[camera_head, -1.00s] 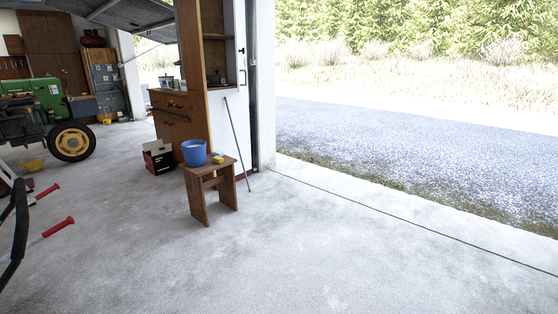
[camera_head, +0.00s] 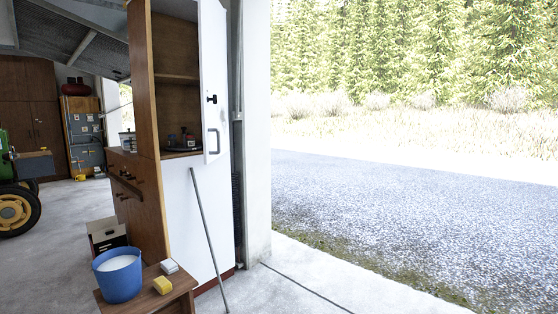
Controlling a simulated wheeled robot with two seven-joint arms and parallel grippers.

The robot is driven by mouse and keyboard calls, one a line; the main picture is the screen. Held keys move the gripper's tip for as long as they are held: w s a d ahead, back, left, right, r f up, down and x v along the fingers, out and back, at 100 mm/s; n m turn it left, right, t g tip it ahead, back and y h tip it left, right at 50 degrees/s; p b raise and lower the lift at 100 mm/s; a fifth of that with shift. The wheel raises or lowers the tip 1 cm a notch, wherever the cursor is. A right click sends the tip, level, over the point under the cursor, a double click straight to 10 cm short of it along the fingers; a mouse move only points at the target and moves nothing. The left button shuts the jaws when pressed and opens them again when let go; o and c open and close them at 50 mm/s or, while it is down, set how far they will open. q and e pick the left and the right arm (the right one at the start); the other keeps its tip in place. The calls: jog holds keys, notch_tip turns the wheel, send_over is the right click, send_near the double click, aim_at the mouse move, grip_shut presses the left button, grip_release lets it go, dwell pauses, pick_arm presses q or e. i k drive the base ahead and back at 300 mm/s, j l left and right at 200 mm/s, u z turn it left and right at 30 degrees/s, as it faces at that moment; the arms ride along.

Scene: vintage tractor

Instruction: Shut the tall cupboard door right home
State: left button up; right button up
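The tall cupboard (camera_head: 146,90) is brown wood with shelves inside, left of the middle of the head view. Its white door (camera_head: 213,70), with a dark latch and a grey handle (camera_head: 214,142), stands open at the right side of the shelf opening. A few small items (camera_head: 185,138) sit on the lower shelf. A white panel (camera_head: 200,215) is below the opening. Neither of my grippers is in view.
A stool (camera_head: 175,290) with a blue bucket (camera_head: 118,275), a yellow sponge (camera_head: 161,285) and a pale block (camera_head: 169,266) stands in front of the cupboard. A thin pole (camera_head: 209,240) leans on the white panel. A box (camera_head: 106,235) is behind the bucket. The tractor (camera_head: 15,205) is far left.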

aim_at(212, 19)
jog(key=i+l+u, duration=0.1)
jog(key=i+u, duration=0.15)
jog(key=i, duration=0.25)
jog(key=i+l+u, duration=0.2)
jog(key=i, duration=0.3)
jog(key=i+l+u, duration=0.25)
jog(key=i, duration=0.25)
